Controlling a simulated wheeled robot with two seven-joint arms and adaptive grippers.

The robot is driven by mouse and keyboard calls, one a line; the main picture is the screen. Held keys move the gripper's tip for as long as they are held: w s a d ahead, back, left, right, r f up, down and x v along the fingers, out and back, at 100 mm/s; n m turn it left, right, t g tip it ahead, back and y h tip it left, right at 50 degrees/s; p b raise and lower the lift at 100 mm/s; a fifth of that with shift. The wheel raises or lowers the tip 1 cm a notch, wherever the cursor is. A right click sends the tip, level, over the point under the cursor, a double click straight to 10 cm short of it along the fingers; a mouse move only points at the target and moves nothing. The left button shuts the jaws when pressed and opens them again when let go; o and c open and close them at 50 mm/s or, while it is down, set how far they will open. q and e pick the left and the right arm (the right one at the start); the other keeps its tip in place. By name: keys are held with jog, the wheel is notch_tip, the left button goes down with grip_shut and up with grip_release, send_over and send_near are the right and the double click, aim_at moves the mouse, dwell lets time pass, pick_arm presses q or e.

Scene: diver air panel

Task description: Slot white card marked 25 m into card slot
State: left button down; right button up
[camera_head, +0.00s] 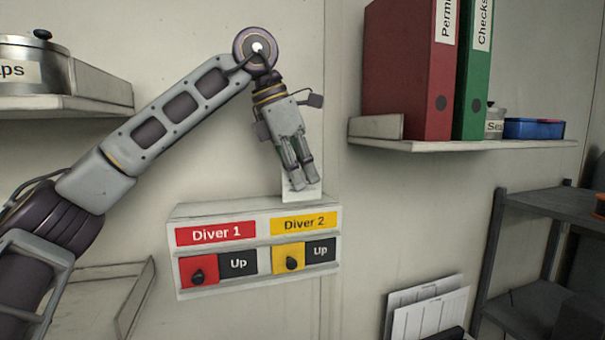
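The air panel (258,285) is a white wall box with a red Diver 1 label (216,233) and a yellow Diver 2 label (304,223). My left gripper (298,184) points down just above the panel's top, over the Diver 2 side. Its fingers are close together on a white card (314,190), whose lower part shows behind and beside the fingertips. The card is upright, with its lower edge at the panel's top face. No marking on it is readable, and the slot itself cannot be made out. My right gripper is out of view.
Under the labels are a red knob plate (198,273), a yellow knob plate (289,259) and black Up plates (238,263). A wall shelf (470,146) with binders is at the right. A grey rack (550,200) and white sheets (430,312) are at lower right.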

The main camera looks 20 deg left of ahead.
pick_arm(q)
jog(key=shift+f+b, duration=0.65)
jog(key=shift+f, duration=0.9)
dwell(3.0)
jog(key=c, duration=1.6)
grip_release()
jog(key=shift+o, duration=0.2)
jog(key=shift+r, duration=0.1)
jog(key=shift+v, duration=3.65)
jog(key=shift+s, duration=0.1)
